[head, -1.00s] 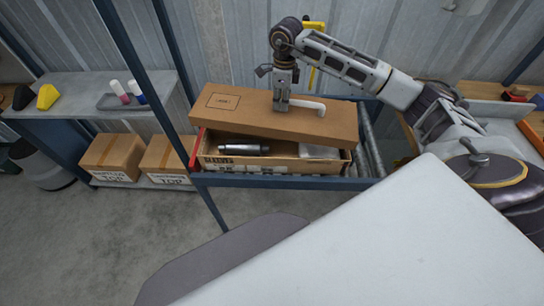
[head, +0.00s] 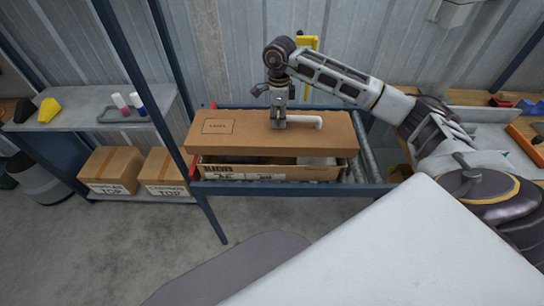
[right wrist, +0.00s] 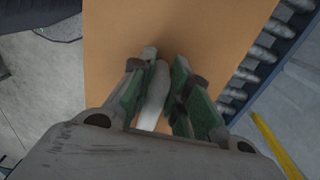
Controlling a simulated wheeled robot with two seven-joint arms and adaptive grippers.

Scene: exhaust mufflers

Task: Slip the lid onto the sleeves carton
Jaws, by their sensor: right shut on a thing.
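The brown cardboard lid (head: 225,139) has a printed label panel on its left part and a white handle (head: 305,122) on top. My right gripper (head: 277,122) is shut on the lid's white handle; the handle also shows between the fingers in the right wrist view (right wrist: 155,92). The sleeves carton (head: 335,174) is an open box with printed white labels on its front. The lid lies over the carton's top, with a gap along the front. Through the gap I see part of the contents. The lid hides the carton's back edge. My left gripper is not in view.
The carton stands on a blue-framed roller conveyor (head: 365,150); its rollers also show in the right wrist view (right wrist: 262,50). A blue post (head: 150,80) rises at the left. Behind it are a grey shelf (head: 70,125) and two taped cartons (head: 110,170).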

